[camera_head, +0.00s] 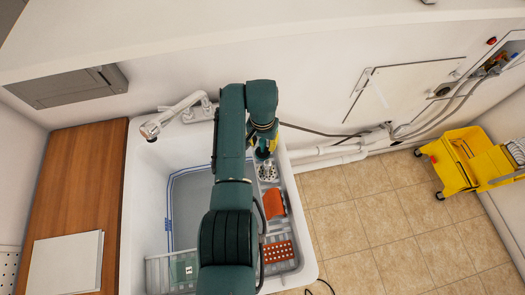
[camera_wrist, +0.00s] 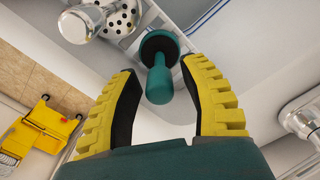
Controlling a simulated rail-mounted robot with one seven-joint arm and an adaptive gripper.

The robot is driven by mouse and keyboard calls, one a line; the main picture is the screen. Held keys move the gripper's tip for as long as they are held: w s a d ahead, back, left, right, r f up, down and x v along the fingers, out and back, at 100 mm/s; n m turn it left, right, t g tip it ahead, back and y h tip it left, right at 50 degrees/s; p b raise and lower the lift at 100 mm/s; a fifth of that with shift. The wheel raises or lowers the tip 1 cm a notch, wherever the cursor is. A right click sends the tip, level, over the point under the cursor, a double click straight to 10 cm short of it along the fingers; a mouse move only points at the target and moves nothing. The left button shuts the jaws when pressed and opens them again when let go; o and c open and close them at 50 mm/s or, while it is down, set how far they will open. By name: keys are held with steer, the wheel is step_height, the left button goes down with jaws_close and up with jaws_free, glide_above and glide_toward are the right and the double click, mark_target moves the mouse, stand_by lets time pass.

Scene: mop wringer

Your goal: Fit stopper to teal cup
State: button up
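In the wrist view, a teal piece (camera_wrist: 159,84) with a rounded stem and a wider, dark-rimmed round end stands between the fingers of my gripper (camera_wrist: 160,65). I cannot tell whether it is the stopper or the teal cup. My gripper is open, with a gap on each side of the stem. In the head view my gripper (camera_head: 265,147) is over the sink's back right corner, and my arm hides much there. A shiny metal cylinder (camera_wrist: 80,24) stands left of the teal piece, next to a perforated metal disc (camera_wrist: 120,20).
The white sink (camera_head: 140,225) has a faucet (camera_head: 170,115) at its back left. An orange cloth (camera_head: 273,203) and a red perforated block (camera_head: 279,252) are at its right side. A yellow mop bucket (camera_head: 465,165) stands on open tiled floor (camera_head: 380,225).

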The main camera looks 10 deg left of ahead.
step_height(320, 180, up, 12)
stand_by(0.4)
